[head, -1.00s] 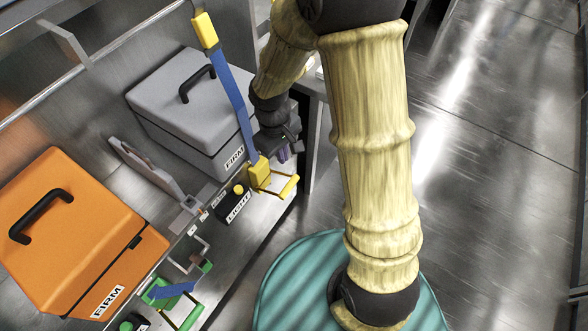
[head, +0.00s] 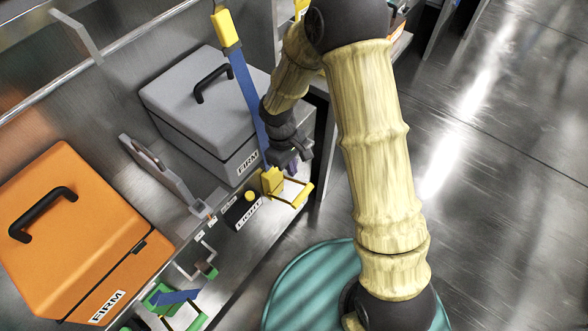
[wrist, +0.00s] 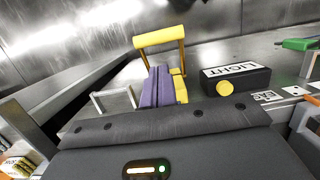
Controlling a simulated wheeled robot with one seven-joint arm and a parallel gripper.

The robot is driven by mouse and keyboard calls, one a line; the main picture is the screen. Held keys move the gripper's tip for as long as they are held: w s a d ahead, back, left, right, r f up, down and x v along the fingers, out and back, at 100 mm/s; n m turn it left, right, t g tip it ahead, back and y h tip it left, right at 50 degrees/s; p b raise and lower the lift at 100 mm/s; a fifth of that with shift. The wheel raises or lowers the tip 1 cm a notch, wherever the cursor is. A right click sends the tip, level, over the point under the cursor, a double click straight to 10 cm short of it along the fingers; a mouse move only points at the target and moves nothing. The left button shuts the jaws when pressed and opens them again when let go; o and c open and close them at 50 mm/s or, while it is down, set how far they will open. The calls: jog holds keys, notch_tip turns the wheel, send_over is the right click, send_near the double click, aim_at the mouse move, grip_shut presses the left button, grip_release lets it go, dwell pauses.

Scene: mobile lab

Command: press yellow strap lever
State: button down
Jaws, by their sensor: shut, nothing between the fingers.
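The yellow strap lever (head: 302,196) is a small yellow frame with a crossbar. It sticks out at the shelf's front edge from a yellow buckle (head: 272,180) at the lower end of a blue strap (head: 248,100). My gripper (head: 294,164) is just above and behind the lever, beside the buckle. In the wrist view the purple fingers (wrist: 159,88) are together and empty, and the lever's yellow bar (wrist: 160,37) stands beyond their tips. Part of the buckle shows right of the fingers. I cannot tell whether fingers and lever touch.
A grey case (head: 200,105) stands behind my gripper, and an orange case (head: 80,235) at left. A black LIGHT box with a yellow button (head: 250,196) is close left of the lever. A green lever (head: 180,308) is at lower left. Open floor lies to the right.

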notch_tip(320, 180, down, 8)
jog(key=s+d, duration=0.1)
jog(key=shift+f, duration=0.15)
jog(key=shift+d, duration=0.1)
dwell(0.4)
